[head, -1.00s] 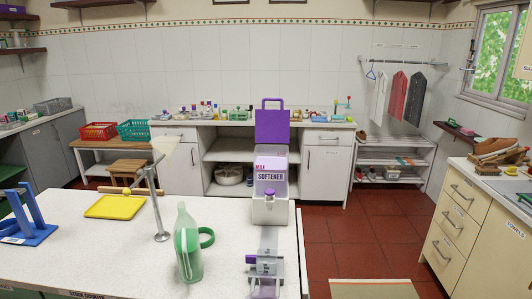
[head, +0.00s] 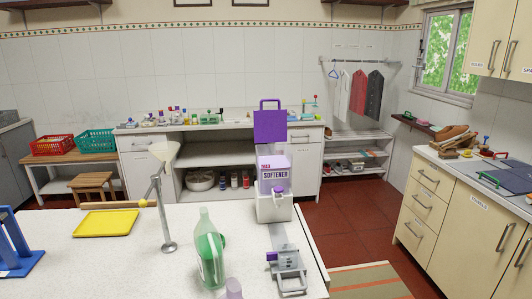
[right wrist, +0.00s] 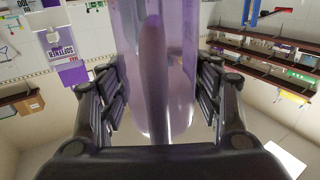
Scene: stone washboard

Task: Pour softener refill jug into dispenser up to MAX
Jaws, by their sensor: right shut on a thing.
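The softener dispenser (head: 275,206) stands upright near the far right edge of the white counter, with MAX and SOFTENER lettering and its purple lid (head: 270,127) raised. It also shows, small, at upper left in the right wrist view (right wrist: 68,50). My right gripper (right wrist: 160,95) is shut on a clear purple container (right wrist: 168,60), apparently the refill jug. My left gripper is not in view.
A clear bottle with green contents (head: 210,250) stands left of a metal fixture with a purple block (head: 287,268). A funnel on a metal stand (head: 166,205) and a yellow tray (head: 106,223) are farther left.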

